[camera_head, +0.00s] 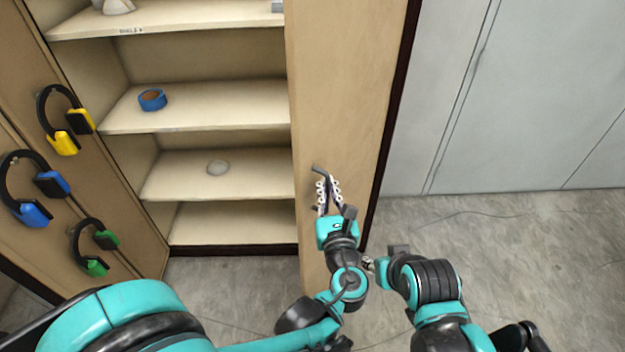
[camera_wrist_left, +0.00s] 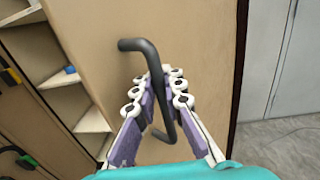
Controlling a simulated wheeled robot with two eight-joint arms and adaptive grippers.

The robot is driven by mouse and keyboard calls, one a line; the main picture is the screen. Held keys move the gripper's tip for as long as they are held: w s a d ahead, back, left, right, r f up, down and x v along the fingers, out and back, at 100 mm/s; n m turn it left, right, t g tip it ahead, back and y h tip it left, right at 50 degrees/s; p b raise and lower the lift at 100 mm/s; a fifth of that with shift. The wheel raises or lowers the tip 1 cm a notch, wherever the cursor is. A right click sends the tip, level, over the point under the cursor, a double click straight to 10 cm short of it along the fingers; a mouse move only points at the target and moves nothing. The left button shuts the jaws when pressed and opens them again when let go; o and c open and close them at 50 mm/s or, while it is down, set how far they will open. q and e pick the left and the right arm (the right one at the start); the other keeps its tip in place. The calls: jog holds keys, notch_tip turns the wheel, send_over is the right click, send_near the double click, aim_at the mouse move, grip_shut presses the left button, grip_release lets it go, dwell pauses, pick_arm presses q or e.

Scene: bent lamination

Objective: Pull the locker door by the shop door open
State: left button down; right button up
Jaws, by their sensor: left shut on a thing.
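The locker door (camera_head: 345,75) is a tall tan panel just right of the open shelves. It also fills the middle of the left wrist view (camera_wrist_left: 205,45). Its dark bar handle (camera_head: 319,169) stands off the panel; in the left wrist view the handle (camera_wrist_left: 138,46) slants down between the finger pads. My left gripper (camera_head: 328,194) is shut on the handle, with its white and purple fingers on either side of the bar. My right arm is at the lower right of the head view; its fingers are not clear there.
Open shelves (camera_head: 215,105) left of the door hold a blue tape roll (camera_head: 152,100) and a pale round thing (camera_head: 218,168). Yellow (camera_head: 64,142), blue (camera_head: 33,213) and green (camera_head: 95,267) ear defenders hang on a tan panel at left. The grey floor (camera_head: 490,240) is clear at right.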

pick_arm(q)
jog(key=shift+s+d, duration=0.15)
jog(key=shift+s, duration=0.1)
jog(key=c, duration=1.6)
grip_release()
jog(key=shift+s, duration=0.1)
jog(key=s, duration=1.2)
jog(key=shift+d, duration=0.25)
